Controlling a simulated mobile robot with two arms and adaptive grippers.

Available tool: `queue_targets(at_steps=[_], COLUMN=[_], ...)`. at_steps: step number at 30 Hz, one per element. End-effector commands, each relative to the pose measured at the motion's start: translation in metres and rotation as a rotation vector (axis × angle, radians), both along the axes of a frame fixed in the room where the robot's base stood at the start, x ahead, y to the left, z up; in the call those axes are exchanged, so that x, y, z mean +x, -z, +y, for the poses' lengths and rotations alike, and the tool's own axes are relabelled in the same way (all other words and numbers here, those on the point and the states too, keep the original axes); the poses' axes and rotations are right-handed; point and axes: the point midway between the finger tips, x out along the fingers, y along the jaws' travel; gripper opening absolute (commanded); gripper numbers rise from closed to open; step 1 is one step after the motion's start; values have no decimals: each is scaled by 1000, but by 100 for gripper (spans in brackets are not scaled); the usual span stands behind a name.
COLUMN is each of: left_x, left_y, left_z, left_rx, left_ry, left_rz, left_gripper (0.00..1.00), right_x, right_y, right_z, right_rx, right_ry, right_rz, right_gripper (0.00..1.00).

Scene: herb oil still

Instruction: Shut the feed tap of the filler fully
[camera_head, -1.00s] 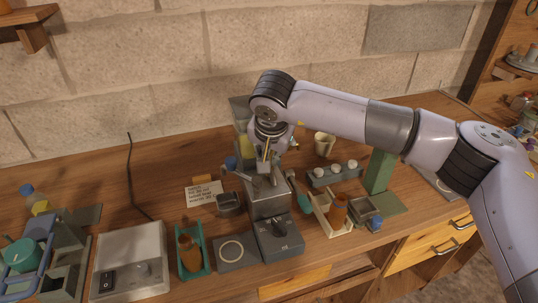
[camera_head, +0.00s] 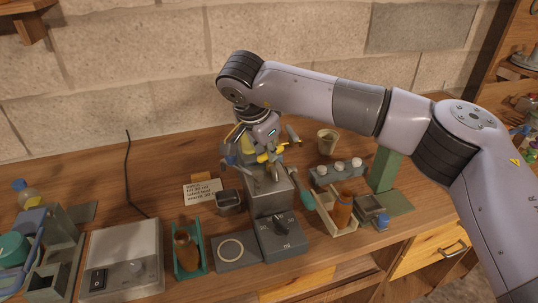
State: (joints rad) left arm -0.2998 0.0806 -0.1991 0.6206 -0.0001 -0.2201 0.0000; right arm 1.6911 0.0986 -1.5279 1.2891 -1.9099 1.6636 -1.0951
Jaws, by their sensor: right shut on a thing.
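The filler (camera_head: 270,200) is a grey block with a column, standing in the middle of the bench. A dial (camera_head: 281,225) sits on its low front box. My right gripper (camera_head: 264,158) comes down over the top of the filler from behind and is shut at the feed tap. The tap's handle is mostly hidden by the gripper, so I cannot tell its exact angle. Yellow parts show around the fingers. A bit of the yellow-filled reservoir (camera_head: 235,131) shows behind the gripper. My left gripper is out of view.
Left of the filler are a grey plate with a pale ring (camera_head: 231,251), a teal holder with a brown bottle (camera_head: 187,252) and a switch box (camera_head: 122,262). To its right, a tray with an amber bottle (camera_head: 343,211) and a rack of white-capped vials (camera_head: 338,172) stand close.

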Motion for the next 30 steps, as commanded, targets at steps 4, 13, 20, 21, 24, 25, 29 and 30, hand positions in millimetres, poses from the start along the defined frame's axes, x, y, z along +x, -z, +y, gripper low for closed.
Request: queue_targets(at_steps=[4, 13, 20, 21, 24, 25, 29, 30], left_x=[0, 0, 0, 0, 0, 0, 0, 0], left_y=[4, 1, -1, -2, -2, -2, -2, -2], left_z=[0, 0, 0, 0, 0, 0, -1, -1], left_rx=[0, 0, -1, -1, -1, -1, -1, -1], left_ry=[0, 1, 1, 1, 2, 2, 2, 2], left_rz=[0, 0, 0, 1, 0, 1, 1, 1], left_gripper=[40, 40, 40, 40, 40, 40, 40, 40], right_x=[2, 3, 5, 5, 5, 5, 5, 5], right_y=[-1, -2, -1, -1, -1, -1, -1, -1], right_z=[3, 4, 5, 5, 5, 5, 5, 5], right_rx=[1, 0, 1, 1, 2, 1, 1, 1], right_ry=[132, 335, 420, 429, 445, 448, 454, 454], right_rz=[-3, -2, -1, -2, -2, -2, -2, -2], right_gripper=[0, 0, 0, 0, 0, 0, 0, 0])
